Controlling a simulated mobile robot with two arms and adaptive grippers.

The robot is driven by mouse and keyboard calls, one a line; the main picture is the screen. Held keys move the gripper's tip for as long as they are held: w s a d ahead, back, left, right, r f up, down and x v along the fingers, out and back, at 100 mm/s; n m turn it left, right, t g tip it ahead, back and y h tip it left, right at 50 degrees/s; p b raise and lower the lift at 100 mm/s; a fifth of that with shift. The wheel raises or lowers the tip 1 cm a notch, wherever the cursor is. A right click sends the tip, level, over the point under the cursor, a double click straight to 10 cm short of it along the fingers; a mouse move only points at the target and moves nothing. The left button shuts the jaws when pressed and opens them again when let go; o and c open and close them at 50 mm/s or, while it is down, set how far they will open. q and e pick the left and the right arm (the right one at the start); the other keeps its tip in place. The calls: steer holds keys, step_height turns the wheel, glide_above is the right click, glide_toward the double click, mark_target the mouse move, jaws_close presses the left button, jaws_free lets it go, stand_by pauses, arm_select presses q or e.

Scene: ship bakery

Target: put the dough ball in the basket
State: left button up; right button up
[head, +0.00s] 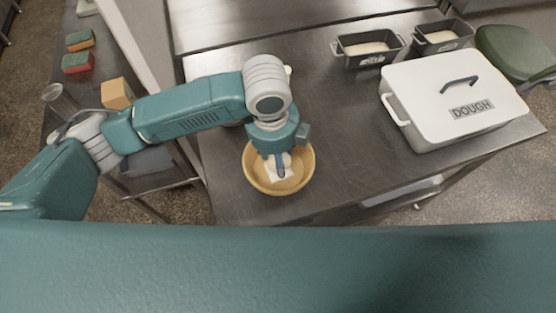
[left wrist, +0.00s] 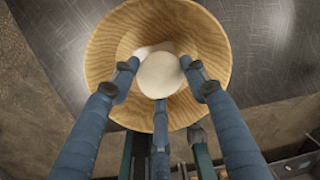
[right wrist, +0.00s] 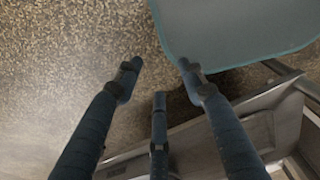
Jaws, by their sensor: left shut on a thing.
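The pale, round dough ball (left wrist: 159,75) is between the fingers of my left gripper (left wrist: 160,85) in the left wrist view. The tan, round basket (head: 306,168) stands near the front edge of the steel table in the head view, and its grooved inner wall (left wrist: 205,45) shows behind the ball. My left gripper (head: 281,167) points down into the basket's opening, shut on the ball. Whether the ball touches the basket's bottom cannot be told. Something whitish shows beyond the ball. My right gripper (right wrist: 158,78) is open and empty, above the speckled floor.
A white lidded box marked DOUGH (head: 435,98) stands at the right of the table (head: 340,110). Two dark tins with pale contents, the left tin (head: 368,60) and the right tin (head: 440,47), stand behind it. Bare table lies between the basket and the box.

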mark_target(274, 161)
arm_select(q)
step_height(274, 161, down, 3)
steer(key=shift+a+r, duration=0.1)
steer(key=shift+r, duration=0.05)
steer(key=shift+f, duration=0.2)
arm_select(e)
steer(key=shift+d+r, duration=0.2)
steer(key=shift+d, duration=0.3)
arm_select(q)
steer(key=o, duration=1.2)
steer(key=shift+f, duration=0.15)
arm_select(e)
steer(key=shift+d, duration=0.15)
arm_select(q)
steer(key=r, duration=0.4)
steer(key=r+b, duration=0.1)
steer(key=r, duration=0.7)
steer(key=shift+s+a+r+b, duration=0.15)
steer(key=shift+s+a+b, duration=0.2)
steer(key=shift+s, duration=0.05)
arm_select(e)
steer(key=shift+a+f, duration=0.3)
steer(key=shift+f, duration=0.65)
